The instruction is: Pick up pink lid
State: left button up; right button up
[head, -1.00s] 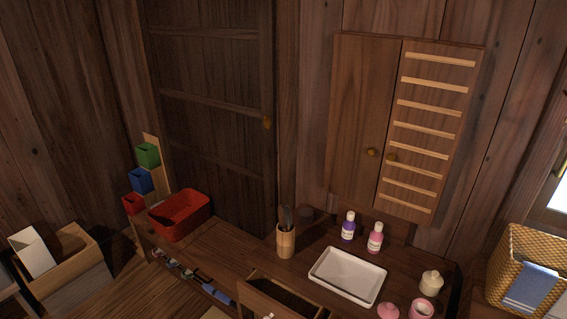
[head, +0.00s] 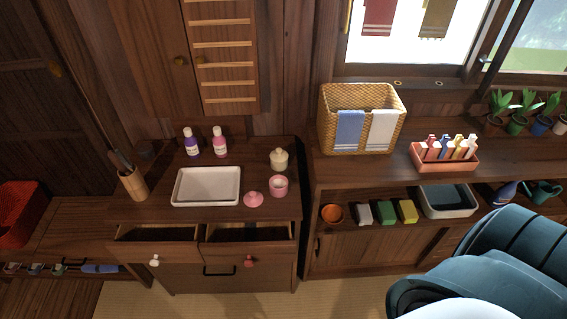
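The pink lid (head: 254,199) lies on the dark wooden counter (head: 225,219), near its front edge, with its small knob up. Just behind and to its right stands an open pink jar (head: 278,186). A cream jar with its lid on (head: 279,159) stands behind the pink jar. A white tray (head: 207,203) lies to the left of the lid. Neither of my grippers shows in the head view.
Two drawers (head: 154,234) below the counter are pulled open, jutting out at the front. Purple (head: 191,142) and pink bottles (head: 219,141) stand behind the tray. A wicker basket (head: 362,143) stands on the shelf unit to the right. Part of my own body covers the lower right.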

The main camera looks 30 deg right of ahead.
aim_at(253, 196)
jog(key=z, duration=0.95)
